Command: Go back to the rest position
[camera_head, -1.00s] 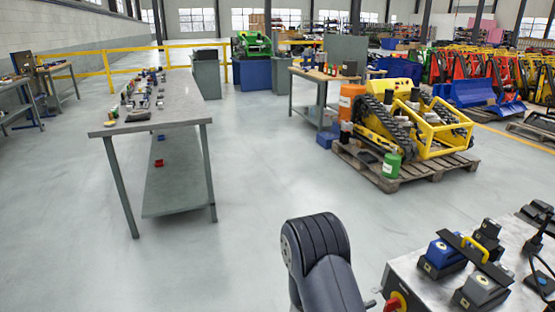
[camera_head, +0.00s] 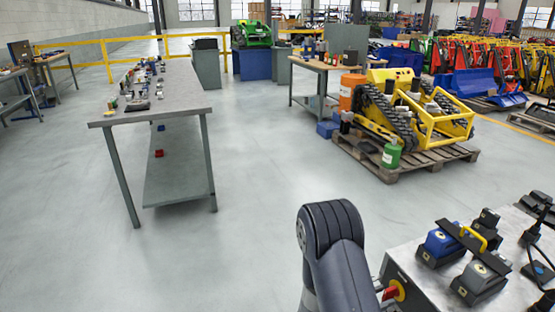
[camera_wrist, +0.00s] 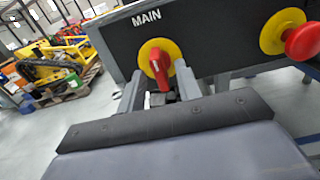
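My gripper (camera_wrist: 158,82) shows in the wrist view with its two grey fingers spread apart. A red rotary handle (camera_wrist: 159,68) on a yellow disc, below the word MAIN, sits in the picture between and beyond the fingers. There are gaps on both sides of the handle, and I see no grip on it. The handle points roughly downward. In the head view my dark arm link rises at bottom centre and my gripper is hidden. The red and yellow switch (camera_head: 394,291) shows just right of the arm, on the panel's side.
The switch is on a metal-topped bench (camera_head: 419,281) bearing blue and grey devices. A red knob (camera_wrist: 303,41) on yellow is to the switch's right. A long workbench (camera_head: 180,97) stands left. A yellow tracked machine (camera_head: 440,126) sits on a pallet (camera_head: 401,173). The middle floor is clear.

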